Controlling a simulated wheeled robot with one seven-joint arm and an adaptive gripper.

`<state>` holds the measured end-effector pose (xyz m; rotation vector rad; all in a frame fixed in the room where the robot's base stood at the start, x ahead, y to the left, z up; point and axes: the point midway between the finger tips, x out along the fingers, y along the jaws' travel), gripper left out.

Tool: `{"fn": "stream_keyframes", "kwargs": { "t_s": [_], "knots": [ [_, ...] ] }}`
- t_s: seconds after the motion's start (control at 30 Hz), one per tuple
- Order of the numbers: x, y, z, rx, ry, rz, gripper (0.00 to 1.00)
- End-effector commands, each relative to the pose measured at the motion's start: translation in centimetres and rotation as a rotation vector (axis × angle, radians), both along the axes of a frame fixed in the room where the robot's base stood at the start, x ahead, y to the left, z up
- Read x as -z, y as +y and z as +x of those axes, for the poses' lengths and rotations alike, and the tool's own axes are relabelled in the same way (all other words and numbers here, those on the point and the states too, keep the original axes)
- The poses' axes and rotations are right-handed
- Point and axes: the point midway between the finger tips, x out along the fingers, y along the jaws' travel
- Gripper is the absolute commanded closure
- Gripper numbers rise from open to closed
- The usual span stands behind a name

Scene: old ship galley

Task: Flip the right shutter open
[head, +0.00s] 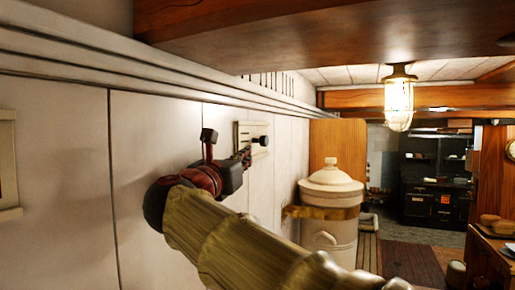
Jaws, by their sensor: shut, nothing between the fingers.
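A small cream square panel (241,133) with a raised frame is on the white wall, beyond my gripper; it looks like the right shutter. A dark round knob (263,141) sticks out at its right side. The panel's face is partly hidden by my gripper, and I cannot tell whether it is open. My gripper (247,155) is shut and empty, its tips at the panel's lower part in the picture. I cannot tell whether they touch it.
A second cream framed panel (9,213) is cut off at the left edge. A lidded white container (331,215) stands right of my arm. A lit caged lamp (398,98) hangs from the wooden ceiling. A counter (490,252) is at right; floor shows between.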

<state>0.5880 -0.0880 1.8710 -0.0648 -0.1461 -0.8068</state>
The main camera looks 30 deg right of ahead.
Motion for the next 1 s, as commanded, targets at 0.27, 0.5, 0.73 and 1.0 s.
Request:
{"fn": "stream_keyframes", "kwargs": {
  "t_s": [0.27,0.5,0.73,1.0],
  "knots": [
    [-0.7,-3.0,2.7,0.004,0.001,0.0,1.0],
    [-1.5,-6.4,5.9,0.004,0.0,0.001,1.0],
    [-2.0,-8.8,8.3,0.002,0.0,0.002,1.0],
    [-2.1,-9.8,9.3,0.0,-0.001,0.002,1.0]
  ]
}}
